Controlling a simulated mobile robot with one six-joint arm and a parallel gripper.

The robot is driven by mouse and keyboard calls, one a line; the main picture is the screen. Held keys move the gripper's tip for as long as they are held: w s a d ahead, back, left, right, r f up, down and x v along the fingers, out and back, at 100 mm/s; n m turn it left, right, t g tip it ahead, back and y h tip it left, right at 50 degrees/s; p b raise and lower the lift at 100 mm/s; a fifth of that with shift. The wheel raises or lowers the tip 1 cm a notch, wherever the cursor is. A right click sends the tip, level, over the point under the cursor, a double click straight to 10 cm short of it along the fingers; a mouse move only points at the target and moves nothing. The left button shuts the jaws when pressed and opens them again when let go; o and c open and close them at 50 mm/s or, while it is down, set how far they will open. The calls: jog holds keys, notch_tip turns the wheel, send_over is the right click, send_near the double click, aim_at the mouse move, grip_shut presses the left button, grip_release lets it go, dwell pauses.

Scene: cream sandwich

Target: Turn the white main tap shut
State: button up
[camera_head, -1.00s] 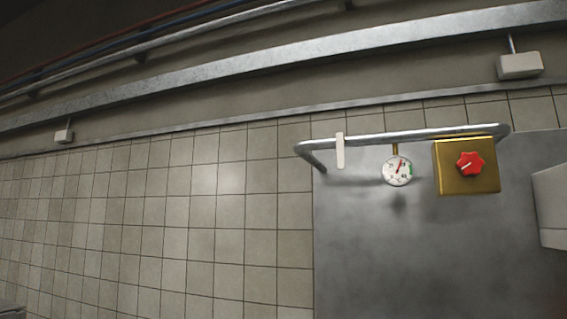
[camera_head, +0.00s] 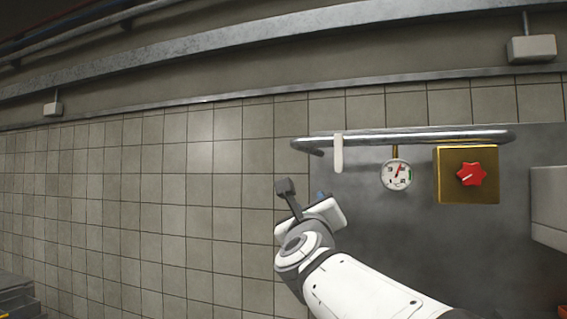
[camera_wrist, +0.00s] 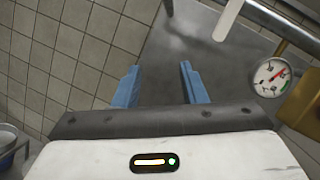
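The white main tap (camera_head: 338,153) is a flat white lever on the metal pipe (camera_head: 420,138) along the wall, and it hangs straight down across the pipe. In the wrist view the white lever (camera_wrist: 229,18) shows at the top, beyond and to the right of my fingers. My gripper (camera_wrist: 156,85) is open and empty, its two blue fingers apart. In the head view my arm reaches up from the bottom, with the hand below and slightly left of the lever; one blue fingertip (camera_head: 320,195) shows and the rest is hidden behind the hand.
A round gauge (camera_head: 397,174) hangs below the pipe, right of the lever. A brass box with a red knob (camera_head: 471,174) is farther right. A white box (camera_head: 548,205) stands at the right edge. Tiled wall (camera_head: 215,190) lies bare to the left.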

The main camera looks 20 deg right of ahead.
aim_at(339, 157)
jog(key=s+d+r+m+g+h+p, duration=0.1)
jog(key=s+d+r+m+h, duration=0.1)
jog(key=d+r+m+h, duration=0.4)
jog(key=w+r+m+p, duration=0.1)
jog(key=w, duration=0.1)
jog(key=w+d+r+m+p, duration=0.1)
jog(key=w+d+r+p, duration=0.1)
jog(key=w+r, duration=0.1)
jog(key=shift+w+m+y+p, duration=0.3)
jog(key=shift+m, duration=0.1)
grip_shut()
